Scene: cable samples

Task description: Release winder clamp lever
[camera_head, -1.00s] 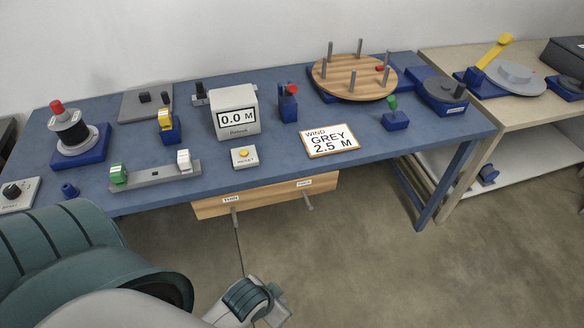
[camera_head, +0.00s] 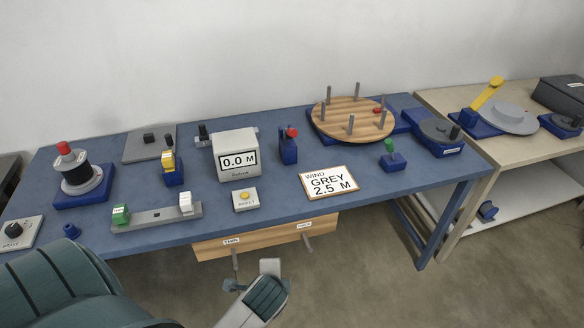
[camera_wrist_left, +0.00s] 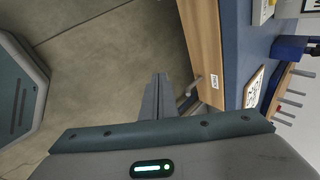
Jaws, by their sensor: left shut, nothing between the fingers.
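The winder is a round wooden disc (camera_head: 345,122) with several upright grey pegs, at the back right of the blue table in the head view. A small red piece (camera_head: 377,110) sits by its right-hand pegs. A blue block with a green-knobbed lever (camera_head: 390,150) stands in front of it. I cannot tell for certain which piece is the clamp lever. Pegs of the winder (camera_wrist_left: 292,103) show at the wrist view's right edge. My right gripper is out of view.
A sign reading "WIND GREY 2.5 M" (camera_head: 328,184), a counter (camera_head: 236,155) and a red-topped blue post (camera_head: 288,147) stand on the table. A crank unit (camera_head: 440,135) is right of the winder.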

